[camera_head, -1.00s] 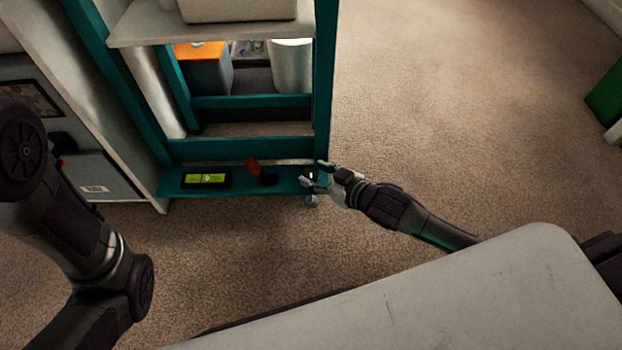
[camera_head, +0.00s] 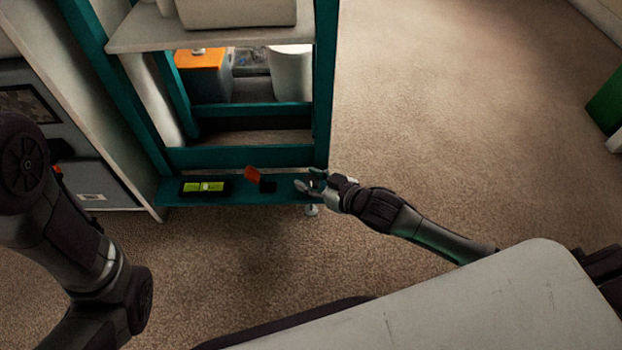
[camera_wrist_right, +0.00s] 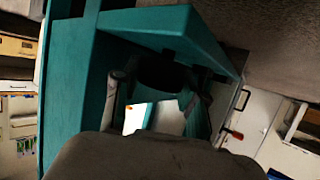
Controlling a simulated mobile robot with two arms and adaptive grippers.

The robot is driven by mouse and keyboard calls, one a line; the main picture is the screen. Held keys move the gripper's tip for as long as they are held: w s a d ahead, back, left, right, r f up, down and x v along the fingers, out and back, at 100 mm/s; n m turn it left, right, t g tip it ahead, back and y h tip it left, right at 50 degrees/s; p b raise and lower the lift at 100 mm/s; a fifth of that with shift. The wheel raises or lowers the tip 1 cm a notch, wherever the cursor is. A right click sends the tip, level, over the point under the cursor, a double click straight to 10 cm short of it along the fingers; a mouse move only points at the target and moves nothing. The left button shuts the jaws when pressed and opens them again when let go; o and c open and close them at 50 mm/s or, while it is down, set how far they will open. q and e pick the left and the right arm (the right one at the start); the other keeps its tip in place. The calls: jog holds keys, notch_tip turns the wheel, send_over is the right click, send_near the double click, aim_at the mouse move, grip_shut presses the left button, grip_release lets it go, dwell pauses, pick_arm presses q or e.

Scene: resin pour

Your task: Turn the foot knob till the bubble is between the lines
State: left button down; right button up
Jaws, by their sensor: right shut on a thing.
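The green level vial (camera_head: 204,187) lies in a black holder on the teal bottom rail (camera_head: 232,199) of the stand. A pale bubble patch shows near its middle; its exact place between the lines is too small to tell. My right gripper (camera_head: 307,186) is at the rail's right end, shut on the dark foot knob, mostly hidden by the fingers. In the right wrist view the dark knob (camera_wrist_right: 162,72) sits between the fingers, below the teal plate's edge. The foot's pale end (camera_head: 312,210) shows beneath the gripper. My left gripper is out of view.
Above are an orange-topped box (camera_head: 200,60) and a white bin (camera_head: 291,72). Open carpet (camera_head: 450,120) lies to the right.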

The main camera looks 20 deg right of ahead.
jog(key=shift+w+r+n+g+y+p, duration=0.1)
jog(key=shift+r+n+g+y+p, duration=0.15)
jog(key=shift+n+y+p, duration=0.3)
jog(key=shift+d+n+g+y+p, duration=0.1)
jog(key=shift+n+g+y+p, duration=0.45)
jog(key=shift+n+y, duration=0.15)
jog(key=shift+w+n+g+y+p, duration=0.1)
jog(key=shift+n+g+y+p, duration=0.5)
jog(key=shift+n, duration=0.25)
jog(key=shift+f+n+g+y, duration=0.1)
jog(key=shift+n+g+y, duration=0.4)
jog(key=shift+g, duration=0.2)
jog(key=shift+f+n+g+p, duration=0.15)
jog(key=shift+n+g+p, duration=0.15)
jog(key=shift+n+p, duration=0.1)
jog(key=o, duration=0.9)
jog(key=shift+s, duration=0.2)
